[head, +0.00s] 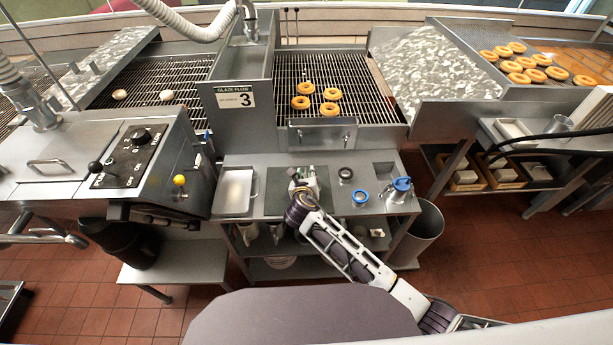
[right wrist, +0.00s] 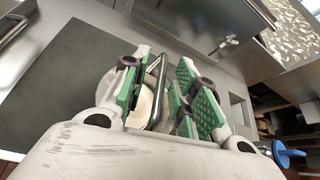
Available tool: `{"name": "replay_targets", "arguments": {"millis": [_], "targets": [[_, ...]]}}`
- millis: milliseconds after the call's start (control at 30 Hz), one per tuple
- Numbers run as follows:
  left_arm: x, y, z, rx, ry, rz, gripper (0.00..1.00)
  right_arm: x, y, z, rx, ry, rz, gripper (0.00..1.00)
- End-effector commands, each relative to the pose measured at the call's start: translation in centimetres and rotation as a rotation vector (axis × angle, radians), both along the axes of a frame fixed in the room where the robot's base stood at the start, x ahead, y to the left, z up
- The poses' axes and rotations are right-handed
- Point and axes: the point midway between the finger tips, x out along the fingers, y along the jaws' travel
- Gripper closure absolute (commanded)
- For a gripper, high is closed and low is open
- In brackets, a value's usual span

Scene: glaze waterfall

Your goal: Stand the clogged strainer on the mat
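The mat (head: 276,203) is a dark grey rectangle on the steel bench, and it fills the left of the right wrist view (right wrist: 48,75). My right gripper (head: 304,176) is over the mat's right part, pointing down. In the right wrist view its green-padded fingers (right wrist: 160,92) are spread. A metal bar handle (right wrist: 158,78) runs between them. Below it is a round, cream-filled piece (right wrist: 143,106), apparently the clogged strainer, partly hidden by the fingers. It appears to be on or just above the mat; I cannot tell which. My left gripper is not in view.
A steel tray (head: 236,192) is left of the mat. A black ring (head: 345,173), a blue ring (head: 360,197) and a blue-topped container (head: 399,189) are to the right. The glaze machine with its front panel (head: 322,135) rises behind the bench.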

Motion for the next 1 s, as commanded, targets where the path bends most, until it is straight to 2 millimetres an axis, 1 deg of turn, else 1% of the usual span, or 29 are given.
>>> {"name": "replay_targets", "arguments": {"millis": [233, 367, 567, 1000], "targets": [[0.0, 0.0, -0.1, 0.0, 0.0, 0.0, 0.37, 0.0, 0.0, 0.2, 0.001, 0.0, 0.0, 0.71], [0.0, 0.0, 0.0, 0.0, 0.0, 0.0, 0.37, -0.5, 0.1, 0.5, 0.0, -0.001, 0.001, 0.71], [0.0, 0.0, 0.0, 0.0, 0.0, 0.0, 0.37, -1.9, 0.2, 1.2, 0.0, 0.0, 0.0, 0.71], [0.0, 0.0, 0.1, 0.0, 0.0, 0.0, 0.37, -6.4, 0.8, 3.4, 0.0, 0.0, 0.001, 0.71]]}}
